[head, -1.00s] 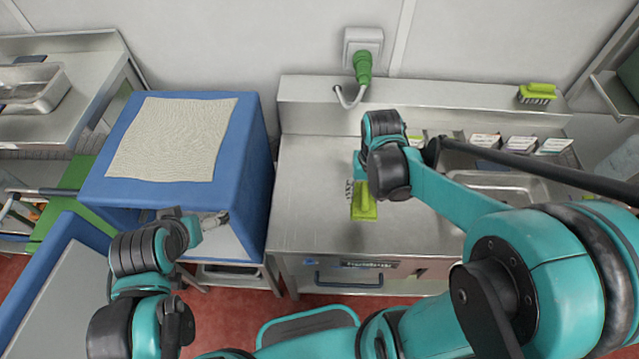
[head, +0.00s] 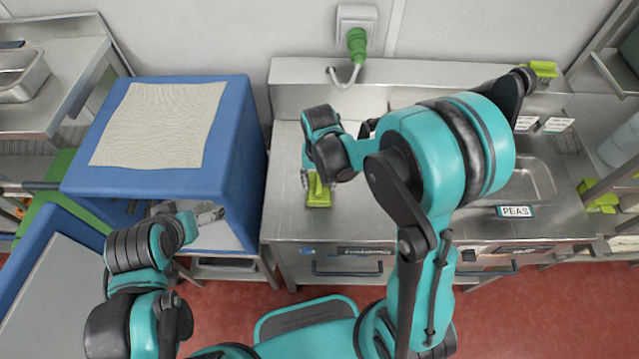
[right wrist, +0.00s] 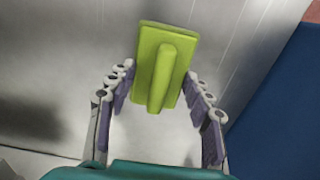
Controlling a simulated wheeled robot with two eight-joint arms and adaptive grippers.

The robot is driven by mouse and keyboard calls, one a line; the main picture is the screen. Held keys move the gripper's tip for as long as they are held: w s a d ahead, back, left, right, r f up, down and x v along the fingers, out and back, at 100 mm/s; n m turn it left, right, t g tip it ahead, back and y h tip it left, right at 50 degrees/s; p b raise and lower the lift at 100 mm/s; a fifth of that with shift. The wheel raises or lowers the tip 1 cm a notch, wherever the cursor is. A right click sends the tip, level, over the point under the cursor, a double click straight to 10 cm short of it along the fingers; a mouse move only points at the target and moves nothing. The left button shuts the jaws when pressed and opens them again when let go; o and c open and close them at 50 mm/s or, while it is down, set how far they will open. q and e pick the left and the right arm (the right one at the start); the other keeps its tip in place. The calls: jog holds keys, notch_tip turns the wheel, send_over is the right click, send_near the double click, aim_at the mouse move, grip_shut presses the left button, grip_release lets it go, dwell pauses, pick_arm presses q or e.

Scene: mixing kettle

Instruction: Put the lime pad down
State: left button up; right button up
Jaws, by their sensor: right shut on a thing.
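The lime pad (head: 319,192), a flat lime-green block with a raised handle, is over the left part of the steel counter (head: 285,215) in the head view. My right gripper (head: 309,174) is shut on it. In the right wrist view the lime pad (right wrist: 163,62) shows handle side up between the fingertips of the right gripper (right wrist: 160,78). I cannot tell whether its underside touches the counter. My left gripper (head: 212,215) is in front of the blue box's opening, apart from the pad; its jaws are too small to read.
A blue box (head: 232,150) with a cream cloth (head: 160,125) on top stands left of the counter. A sink (head: 525,180) and a PEAS label (head: 515,211) are at the right. Another lime-green item (head: 543,69) sits on the back ledge. Bare counter surrounds the pad.

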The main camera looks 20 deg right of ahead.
jog(key=shift+f, duration=0.1)
jog(key=shift+s+f, duration=0.1)
jog(key=shift+f, duration=0.05)
jog(key=o, duration=1.4)
jog(key=shift+c, duration=0.2)
